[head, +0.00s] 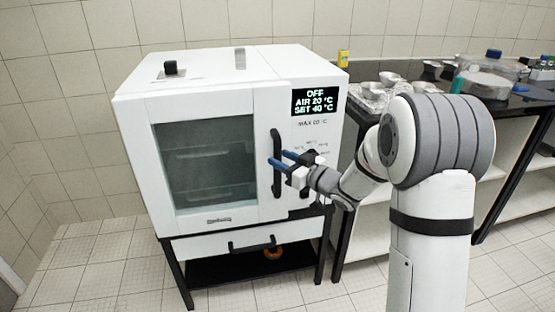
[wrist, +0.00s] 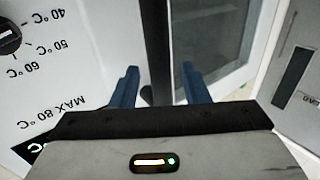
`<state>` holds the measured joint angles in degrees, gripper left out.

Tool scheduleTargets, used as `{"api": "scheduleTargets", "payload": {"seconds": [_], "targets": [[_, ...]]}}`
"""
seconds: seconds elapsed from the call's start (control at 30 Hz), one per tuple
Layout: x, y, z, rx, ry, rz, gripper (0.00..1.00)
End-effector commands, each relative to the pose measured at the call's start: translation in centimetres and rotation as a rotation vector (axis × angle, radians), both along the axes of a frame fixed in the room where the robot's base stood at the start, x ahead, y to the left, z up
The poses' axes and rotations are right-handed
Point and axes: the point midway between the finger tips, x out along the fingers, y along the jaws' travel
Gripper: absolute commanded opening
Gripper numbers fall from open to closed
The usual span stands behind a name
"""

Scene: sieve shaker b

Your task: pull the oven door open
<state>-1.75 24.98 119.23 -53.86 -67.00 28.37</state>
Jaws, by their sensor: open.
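The white oven (head: 215,130) stands on a black-legged frame. Its door (head: 205,165) has a dark window, and looks closed in the head view. The black vertical door handle (head: 276,165) is on the door's right edge. My gripper (head: 277,159) is at the handle, its two blue fingers pointing left. In the wrist view the handle (wrist: 155,50) runs between the two open fingers (wrist: 158,84), with the window (wrist: 215,40) beyond the right finger. I cannot tell whether either finger touches the handle.
The oven's display (head: 315,101) reads OFF, air 20 °C, set 40 °C. Below the door is a drawer with a black handle (head: 252,245). Tiled floor (head: 105,265) is free at the front left.

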Motion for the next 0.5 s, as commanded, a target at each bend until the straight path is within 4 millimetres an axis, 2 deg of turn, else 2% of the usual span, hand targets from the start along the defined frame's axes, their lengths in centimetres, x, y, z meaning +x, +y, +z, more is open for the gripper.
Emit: {"api": "scheduleTargets", "payload": {"seconds": [0.2, 0.5], "targets": [[1.3, 1.5, 0.0, 0.0, 0.0, 0.0, 0.41], [1.4, 1.7, 0.0, 0.0, 0.0, -0.001, 0.4]]}}
